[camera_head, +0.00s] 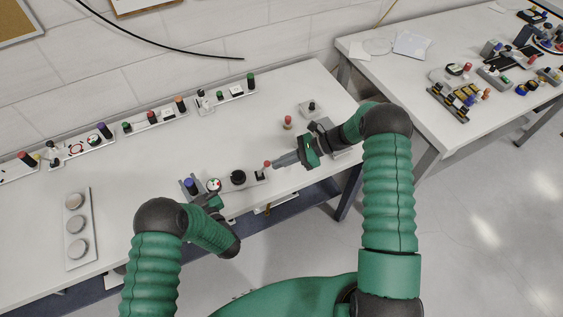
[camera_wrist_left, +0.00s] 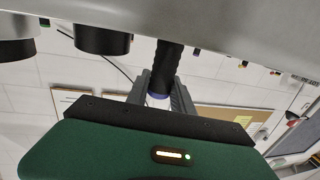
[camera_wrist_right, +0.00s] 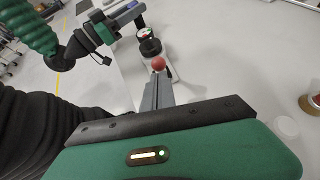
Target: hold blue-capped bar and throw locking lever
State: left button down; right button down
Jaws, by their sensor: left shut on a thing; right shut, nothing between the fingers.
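A round dial (camera_head: 214,185) and a black knob (camera_head: 238,177) sit between bar and lever. A red-topped post (camera_head: 288,122) stands behind my right gripper. A tray with pale discs (camera_head: 76,226) lies left. The table's middle is mostly clear.

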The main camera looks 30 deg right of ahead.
aim_at(268, 164)
jog(key=shift+w+a+r+g+h, duration=0.1)
jog(key=shift+a+r+g+h, duration=0.15)
jog(key=shift+h, duration=0.35)
jog(key=shift+a+r+g+h, duration=0.15)
jog(key=shift+r+h, duration=0.15)
jog(key=shift+h, duration=0.3)
jog(key=shift+a+r, duration=0.35)
jog(key=shift+a, duration=0.2)
jog(key=shift+w+a+r+h, duration=0.1)
jog(key=shift+a+r+h, duration=0.2)
jog(key=shift+h, duration=0.3)
pick_arm(q)
jog(key=shift+d, duration=0.1)
pick_arm(e)
jog(key=a+h, duration=0.2)
jog(key=h, duration=0.1)
jog(key=a+r+g+h, duration=0.1)
jog(key=shift+w+a+n, duration=0.15)
jog(key=shift+w+n, duration=0.1)
jog(key=shift+n, duration=0.15)
jog(key=shift+r, duration=0.1)
jog(key=shift+d+r, duration=0.2)
jog(key=shift+r, duration=0.45)
